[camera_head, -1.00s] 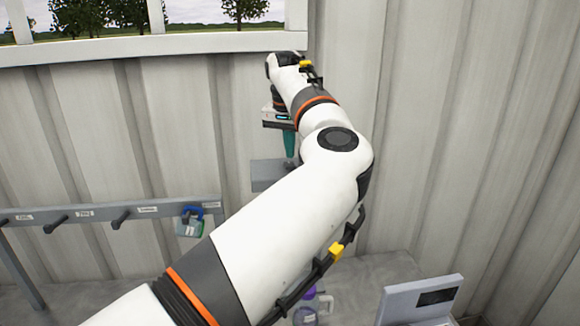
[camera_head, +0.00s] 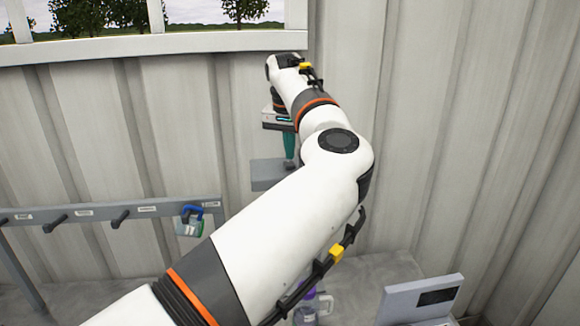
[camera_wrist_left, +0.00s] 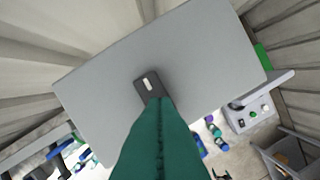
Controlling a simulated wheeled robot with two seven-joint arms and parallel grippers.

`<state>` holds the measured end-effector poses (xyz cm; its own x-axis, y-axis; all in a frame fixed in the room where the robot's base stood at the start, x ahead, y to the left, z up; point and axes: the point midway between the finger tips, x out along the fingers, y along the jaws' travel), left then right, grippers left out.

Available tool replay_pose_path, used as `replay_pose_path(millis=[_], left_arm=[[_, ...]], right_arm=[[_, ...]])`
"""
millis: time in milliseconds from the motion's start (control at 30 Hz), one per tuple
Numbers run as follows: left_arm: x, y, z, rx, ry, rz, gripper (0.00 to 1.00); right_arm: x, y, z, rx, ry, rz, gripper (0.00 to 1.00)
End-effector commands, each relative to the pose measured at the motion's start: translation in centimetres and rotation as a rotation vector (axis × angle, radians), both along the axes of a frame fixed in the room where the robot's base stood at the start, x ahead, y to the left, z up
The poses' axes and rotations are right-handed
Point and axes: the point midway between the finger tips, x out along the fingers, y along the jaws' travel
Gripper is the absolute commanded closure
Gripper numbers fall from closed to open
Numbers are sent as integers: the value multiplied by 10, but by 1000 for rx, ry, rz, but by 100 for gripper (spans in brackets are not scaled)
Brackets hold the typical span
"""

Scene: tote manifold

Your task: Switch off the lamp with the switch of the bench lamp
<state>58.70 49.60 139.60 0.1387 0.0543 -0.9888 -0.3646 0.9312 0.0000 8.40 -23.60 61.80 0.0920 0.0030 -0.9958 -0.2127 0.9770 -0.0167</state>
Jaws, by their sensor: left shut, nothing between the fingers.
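The bench lamp shows as a flat grey slab (camera_head: 268,176) against the wall in the head view; it fills the middle of the left wrist view (camera_wrist_left: 205,70). Its dark switch (camera_wrist_left: 148,84), with a white mark, is on the slab's face in the left wrist view. My left gripper (camera_head: 290,164) has teal fingers, shut and empty, pointing down at the slab. In the left wrist view its fingertips (camera_wrist_left: 161,101) are at the near end of the switch and overlap it; I cannot tell whether they touch. The lamp's lit side is hidden. My right gripper is not in view.
A purple-capped bottle (camera_head: 305,312) and a grey panel box (camera_head: 420,298) stand on the bench below. The wall right of my arm is clear.

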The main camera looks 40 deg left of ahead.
Motion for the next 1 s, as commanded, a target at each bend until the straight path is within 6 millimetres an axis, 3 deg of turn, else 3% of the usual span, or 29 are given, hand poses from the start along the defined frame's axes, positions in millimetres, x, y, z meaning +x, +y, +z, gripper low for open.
replay_pose_path(millis=[1000], left_arm=[[0,0,-16,0,0,-1,100]], right_arm=[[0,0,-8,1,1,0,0]])
